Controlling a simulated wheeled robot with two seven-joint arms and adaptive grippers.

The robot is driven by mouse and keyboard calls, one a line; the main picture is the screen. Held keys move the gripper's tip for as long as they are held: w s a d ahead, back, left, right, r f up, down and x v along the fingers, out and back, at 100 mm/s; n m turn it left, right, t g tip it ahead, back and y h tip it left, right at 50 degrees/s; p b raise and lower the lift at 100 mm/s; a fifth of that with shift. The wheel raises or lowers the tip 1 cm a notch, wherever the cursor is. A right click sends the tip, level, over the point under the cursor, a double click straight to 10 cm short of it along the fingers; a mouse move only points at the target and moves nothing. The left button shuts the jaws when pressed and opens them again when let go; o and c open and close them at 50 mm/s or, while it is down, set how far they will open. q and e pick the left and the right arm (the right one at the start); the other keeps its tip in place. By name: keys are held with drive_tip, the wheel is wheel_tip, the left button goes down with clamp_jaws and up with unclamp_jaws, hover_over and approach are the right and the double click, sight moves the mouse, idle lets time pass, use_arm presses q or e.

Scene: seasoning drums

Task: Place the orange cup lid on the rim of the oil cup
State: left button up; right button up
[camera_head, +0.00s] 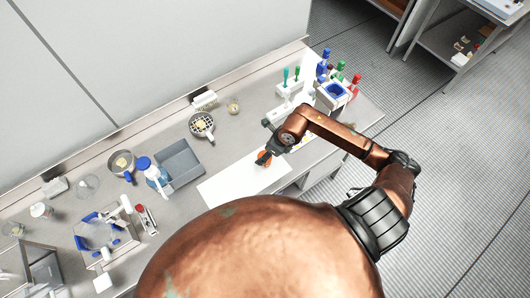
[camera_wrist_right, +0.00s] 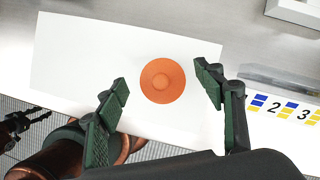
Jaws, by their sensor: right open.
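The orange cup lid (camera_wrist_right: 163,81) is a round disc with a raised centre knob. It lies on a white sheet on the counter, and its orange edge shows in the head view (camera_head: 265,154). My right gripper (camera_wrist_right: 166,82) is open above the lid, one dark green finger on each side, with gaps between fingers and lid. In the head view the right gripper (camera_head: 264,159) partly covers the lid. A small cup with yellowish contents (camera_head: 233,108) stands farther back; I cannot tell whether it is the oil cup.
The white sheet (camera_head: 228,182) is otherwise clear. A grey tray (camera_head: 181,163), a blue-capped bottle (camera_head: 156,177) and a strainer pot (camera_head: 201,126) stand left of it. Several coloured bottles (camera_head: 340,70) stand at the back right. Number labels (camera_wrist_right: 280,108) lie right of the sheet.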

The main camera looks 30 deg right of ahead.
drive_tip(key=b+v, duration=0.2)
drive_tip(key=v, duration=0.9)
